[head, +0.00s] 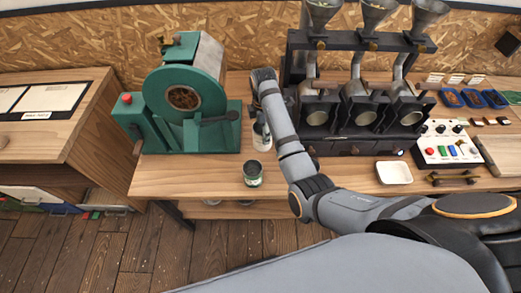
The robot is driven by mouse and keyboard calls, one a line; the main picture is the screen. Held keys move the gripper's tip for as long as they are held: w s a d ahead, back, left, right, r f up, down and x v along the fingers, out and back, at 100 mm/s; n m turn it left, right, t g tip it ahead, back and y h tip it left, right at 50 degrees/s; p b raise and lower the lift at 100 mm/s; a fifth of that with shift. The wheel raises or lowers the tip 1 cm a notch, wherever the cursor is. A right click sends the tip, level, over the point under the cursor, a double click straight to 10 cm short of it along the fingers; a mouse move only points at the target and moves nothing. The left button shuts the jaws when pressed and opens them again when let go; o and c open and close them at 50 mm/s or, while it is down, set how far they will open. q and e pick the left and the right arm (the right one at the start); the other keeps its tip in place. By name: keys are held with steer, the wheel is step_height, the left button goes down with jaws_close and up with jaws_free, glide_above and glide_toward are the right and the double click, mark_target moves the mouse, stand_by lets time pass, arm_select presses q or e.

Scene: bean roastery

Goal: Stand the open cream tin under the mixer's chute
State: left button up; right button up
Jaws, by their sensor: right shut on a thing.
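The cream tin (261,141) is upright at the table's middle, just right of the green mixer, and my forearm hides part of it. My right gripper (259,121) reaches down over it and is shut on it; the fingertips are small and partly hidden. I cannot tell whether the tin touches the table. The green mixer (222,142) has a round drum opening with brown beans in it. A dark spout-like part (218,118), perhaps its chute, sticks out on its right side, left of the tin. My left gripper is not in view.
A black rack with funnels (368,42) stands right of my arm. A white dish (394,173) and button box (447,147) are farther right. Table space in front of the mixer is clear.

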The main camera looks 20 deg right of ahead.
steer(key=shift+s+f+p, duration=0.25)
steer(key=shift+f+p, duration=0.2)
steer(key=shift+f, duration=0.7)
steer(key=f, duration=0.3)
steer(key=shift+w+f, duration=0.1)
steer(key=shift+w, duration=0.3)
steer(key=shift+f, duration=0.35)
step_height(320, 180, down, 4)
steer(key=shift+s+r+p, duration=0.15)
steer(key=shift+r+p, duration=0.1)
steer(key=shift+p, duration=0.05)
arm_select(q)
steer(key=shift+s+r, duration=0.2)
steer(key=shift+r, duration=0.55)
arm_select(e)
steer(key=shift+f, duration=0.2)
steer(key=o, duration=1.2)
steer(key=shift+f, duration=0.1)
